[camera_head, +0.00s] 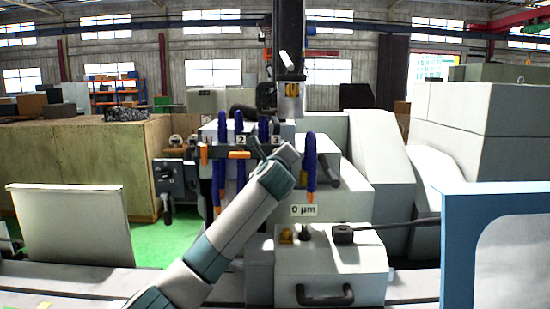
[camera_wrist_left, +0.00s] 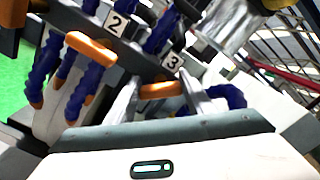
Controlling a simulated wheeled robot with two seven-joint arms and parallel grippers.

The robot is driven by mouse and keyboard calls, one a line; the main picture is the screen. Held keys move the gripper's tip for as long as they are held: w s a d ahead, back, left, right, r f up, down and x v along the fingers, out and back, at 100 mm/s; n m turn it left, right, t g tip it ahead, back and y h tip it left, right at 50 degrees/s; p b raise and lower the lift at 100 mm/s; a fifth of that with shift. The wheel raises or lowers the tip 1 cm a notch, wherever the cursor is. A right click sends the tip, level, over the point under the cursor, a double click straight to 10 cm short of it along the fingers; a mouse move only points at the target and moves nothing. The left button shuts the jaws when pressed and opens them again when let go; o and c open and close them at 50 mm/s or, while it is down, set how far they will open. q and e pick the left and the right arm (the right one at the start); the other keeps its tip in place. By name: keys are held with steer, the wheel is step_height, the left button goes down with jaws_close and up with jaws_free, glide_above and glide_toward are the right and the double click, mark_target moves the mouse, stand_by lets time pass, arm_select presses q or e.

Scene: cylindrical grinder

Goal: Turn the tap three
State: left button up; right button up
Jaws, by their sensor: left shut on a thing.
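A manifold (camera_head: 255,148) carries taps numbered 1, 2 and 3, with blue hoses and orange handles. In the left wrist view, tap three's orange handle (camera_wrist_left: 158,90) lies just below the label 3 (camera_wrist_left: 172,61), between the fingers of my left gripper (camera_wrist_left: 162,86), which is shut on it. In the head view my left gripper (camera_head: 284,155) is at the right end of the manifold, and my arm hides tap three's handle. Tap two's orange handle (camera_head: 239,155) lies crosswise under its label and also shows in the left wrist view (camera_wrist_left: 91,48). My right gripper is not in view.
Blue segmented hoses (camera_head: 310,162) hang close around the taps. A sign reading 0 µm (camera_head: 303,210) stands above a white box with a black handle (camera_head: 325,296). A metal cylinder (camera_wrist_left: 228,24) is near my gripper. A blue-framed panel (camera_head: 458,240) stands at the right.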

arm_select(q)
steer(key=n+b, duration=0.1)
steer(key=n, duration=0.2)
steer(key=n+b, duration=0.1)
steer(key=n, duration=0.1)
steer(key=shift+a+f+n, duration=0.1)
steer(key=shift+f+n, duration=0.1)
steer(key=shift+n, duration=0.2)
steer(key=shift+n+b, duration=0.6)
steer(key=shift+n, duration=1.3)
steer(key=o, duration=1.1)
steer(key=shift+c, duration=0.2)
steer(key=shift+f, duration=0.1)
steer(key=shift+s, duration=0.1)
